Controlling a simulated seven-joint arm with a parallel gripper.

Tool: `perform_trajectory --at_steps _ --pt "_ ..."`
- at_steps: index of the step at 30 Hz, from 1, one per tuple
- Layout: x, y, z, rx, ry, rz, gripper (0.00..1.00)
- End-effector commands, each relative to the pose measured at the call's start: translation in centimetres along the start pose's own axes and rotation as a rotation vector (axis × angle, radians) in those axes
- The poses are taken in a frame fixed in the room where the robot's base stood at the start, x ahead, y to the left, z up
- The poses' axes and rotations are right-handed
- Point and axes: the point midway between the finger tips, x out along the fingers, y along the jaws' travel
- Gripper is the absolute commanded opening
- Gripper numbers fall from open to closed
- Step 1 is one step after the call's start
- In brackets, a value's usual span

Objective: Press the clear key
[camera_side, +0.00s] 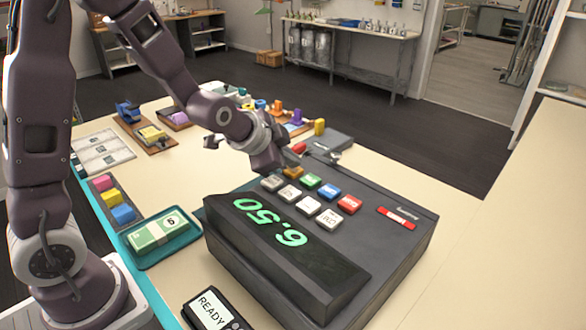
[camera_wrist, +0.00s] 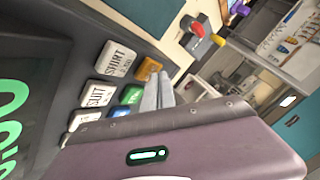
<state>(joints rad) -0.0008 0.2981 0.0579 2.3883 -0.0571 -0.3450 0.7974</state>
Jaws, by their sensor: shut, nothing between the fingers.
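The dark cash register (camera_side: 410,243) stands on the table with a lit green 6.50 on its display (camera_side: 290,235). Its keys include white ones (camera_side: 309,206), an orange key (camera_side: 292,172), a green key (camera_side: 311,181), a blue key (camera_side: 330,191) and a red key (camera_side: 349,204). I cannot read which is the clear key. In the wrist view, white keys read SHORT (camera_wrist: 115,60) and SUIT (camera_wrist: 97,95); the orange key (camera_wrist: 148,68) and green key (camera_wrist: 130,93) are beside my fingers. My gripper (camera_wrist: 160,78) is shut and empty near the orange key; contact cannot be told.
A teal tray (camera_side: 185,240) with banknotes is left of the register, and a card reader (camera_side: 215,308) showing READY is in front. Coloured items on boards (camera_side: 297,127) stand behind the register. The table at right (camera_side: 480,260) is clear.

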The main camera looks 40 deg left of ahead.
Motion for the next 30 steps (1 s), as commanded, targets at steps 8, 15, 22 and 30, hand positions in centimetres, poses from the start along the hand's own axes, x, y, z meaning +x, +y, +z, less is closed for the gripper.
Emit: perform_trajectory --at_steps 8,15,22,30 --pt "0.3 0.2 0.2 0.001 -0.001 0.001 0.00" --pt "0.3 0.2 0.2 0.000 -0.002 0.001 0.00" --pt "-0.1 0.0 -0.1 0.000 0.000 0.000 0.00" --pt "-0.9 -0.7 -0.6 -0.001 0.000 0.000 0.00"
